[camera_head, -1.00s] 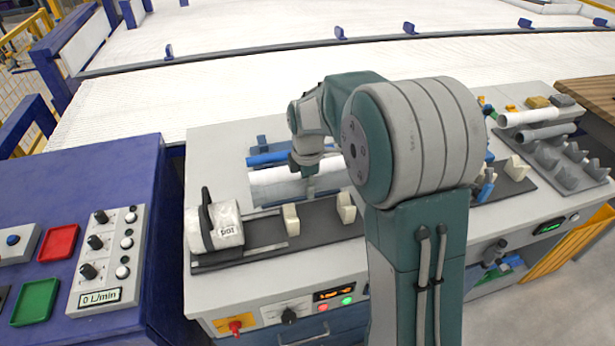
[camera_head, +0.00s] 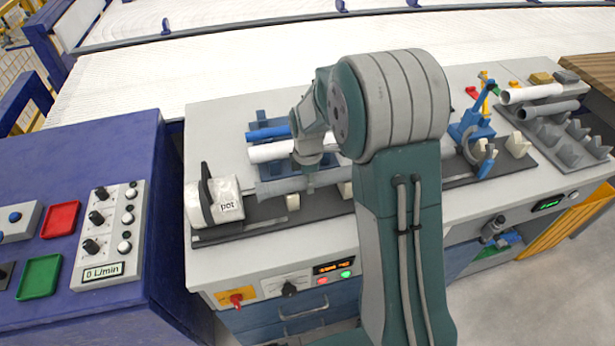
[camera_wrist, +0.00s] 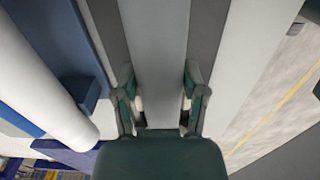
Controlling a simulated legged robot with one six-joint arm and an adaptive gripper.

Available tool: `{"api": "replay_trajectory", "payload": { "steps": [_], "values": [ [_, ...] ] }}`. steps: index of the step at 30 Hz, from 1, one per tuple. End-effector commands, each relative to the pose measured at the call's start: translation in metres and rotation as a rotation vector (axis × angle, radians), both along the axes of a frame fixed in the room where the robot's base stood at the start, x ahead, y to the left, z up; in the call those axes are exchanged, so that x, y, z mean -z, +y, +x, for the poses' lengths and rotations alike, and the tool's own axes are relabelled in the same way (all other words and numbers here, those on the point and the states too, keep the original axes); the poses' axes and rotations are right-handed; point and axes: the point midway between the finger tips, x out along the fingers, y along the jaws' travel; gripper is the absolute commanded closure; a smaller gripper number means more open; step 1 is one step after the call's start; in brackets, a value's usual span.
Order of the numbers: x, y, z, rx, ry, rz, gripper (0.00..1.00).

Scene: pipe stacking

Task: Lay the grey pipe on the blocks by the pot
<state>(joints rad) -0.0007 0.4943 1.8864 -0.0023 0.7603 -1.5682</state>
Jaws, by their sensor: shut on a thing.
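The grey pipe (camera_head: 275,188) lies level, parallel to the long dark base, just right of the pot (camera_head: 228,203). My gripper (camera_head: 310,185) is shut on it from above; in the wrist view my gripper (camera_wrist: 160,105) has a finger on each side of the grey pipe (camera_wrist: 154,45). The pipe is over the cream blocks (camera_head: 293,202), (camera_head: 346,190), covering their tops. I cannot tell whether it touches them. Its right end is hidden behind my arm. The pot is a white cylinder with a dark band, lying on the left of the base.
A white pipe (camera_head: 268,152) and a blue pipe (camera_head: 268,133) lie in a blue rack behind. A blue clamp (camera_head: 470,132) stands at the right of the base (camera_head: 235,234). A grey rack (camera_head: 567,152) with pipes is far right. The bench front is clear.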

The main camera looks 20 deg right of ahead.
Motion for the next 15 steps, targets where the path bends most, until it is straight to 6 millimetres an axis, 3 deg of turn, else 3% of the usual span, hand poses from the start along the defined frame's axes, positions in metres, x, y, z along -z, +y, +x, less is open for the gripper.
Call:
{"api": "replay_trajectory", "payload": {
  "steps": [4,5,7,15],
  "values": [
    [-0.0002,0.0,0.0001,0.0,0.0,0.0,0.97],
    [-0.0002,0.0,0.0001,0.0,0.0,0.0,0.36],
    [-0.0003,0.0,0.0001,0.0,0.0,0.0,0.05],
    [-0.0003,0.0,0.0001,0.0,0.0,0.0,0.04]
  ]
}}
